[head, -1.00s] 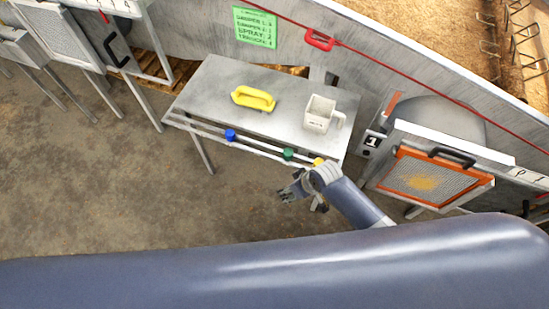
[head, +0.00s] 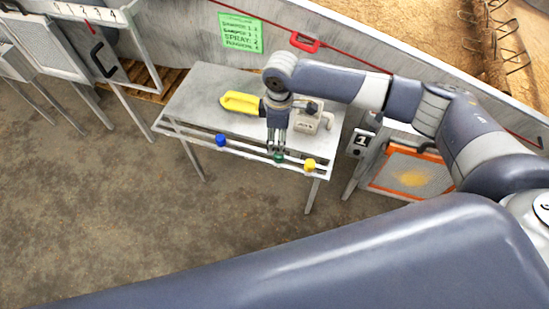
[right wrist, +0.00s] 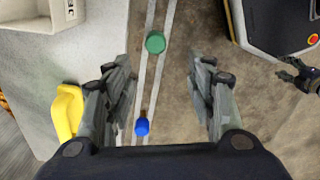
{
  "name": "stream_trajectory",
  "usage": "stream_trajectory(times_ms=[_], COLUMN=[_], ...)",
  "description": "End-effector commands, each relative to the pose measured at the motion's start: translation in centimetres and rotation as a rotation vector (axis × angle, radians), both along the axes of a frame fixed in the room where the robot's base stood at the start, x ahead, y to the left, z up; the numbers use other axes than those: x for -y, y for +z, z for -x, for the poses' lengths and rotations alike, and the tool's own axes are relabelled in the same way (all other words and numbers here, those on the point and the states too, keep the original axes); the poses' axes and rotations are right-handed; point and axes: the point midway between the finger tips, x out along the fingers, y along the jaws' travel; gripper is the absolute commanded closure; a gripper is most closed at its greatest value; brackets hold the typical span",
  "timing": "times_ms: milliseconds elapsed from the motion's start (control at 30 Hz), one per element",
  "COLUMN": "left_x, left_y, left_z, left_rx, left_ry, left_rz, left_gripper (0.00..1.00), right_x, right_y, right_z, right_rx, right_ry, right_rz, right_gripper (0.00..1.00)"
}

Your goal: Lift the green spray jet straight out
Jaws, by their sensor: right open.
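The green spray jet (head: 279,158) sits in the rail along the table's front edge, between the blue jet (head: 221,140) and the yellow jet (head: 309,164). My right gripper (head: 277,147) points down just above the green jet, open and empty. In the right wrist view the green jet (right wrist: 155,42) shows beyond the two spread fingers, in line with the gap between them. The blue jet (right wrist: 142,127) also shows there, between the fingers in the picture. A dark gripper at the right edge of that view looks like my left one (right wrist: 292,77); its jaws are unclear.
On the metal table (head: 195,95) lie a yellow handled object (head: 240,102) and a pale jug (head: 308,121), partly behind my right wrist. An orange-framed screen (head: 408,178) stands to the right. The floor in front is clear.

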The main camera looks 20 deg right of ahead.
Motion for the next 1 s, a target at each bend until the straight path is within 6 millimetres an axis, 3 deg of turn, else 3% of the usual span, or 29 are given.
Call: stream_trajectory(times_ms=[167,400,633,900,1000], left_x=[0.0,0.0,0.0,0.0,0.0], left_y=[-0.1,-0.3,-0.2,-0.3,-0.3], left_z=[0.2,0.1,-0.1,-0.2,-0.2], left_rx=[-0.003,-0.002,0.002,0.003,0.004], left_ry=[0.0,0.0,0.0,0.0,0.0], left_rz=[-0.001,0.0,-0.001,0.0,0.0], left_gripper=[0.5,0.5,0.5,0.5,0.5], right_x=[1.2,1.1,1.1,1.1,1.2], right_y=[0.0,-3.7,-5.4,-9.3,-9.9], right_z=[-0.1,-0.2,-0.2,-0.3,-0.3], right_rx=[-0.016,-0.015,-0.013,-0.013,-0.012], right_ry=[0.008,0.008,0.009,0.009,0.008], right_rz=[0.03,0.03,0.027,0.028,0.028], right_gripper=[0.49,0.49,0.49,0.49,0.49])
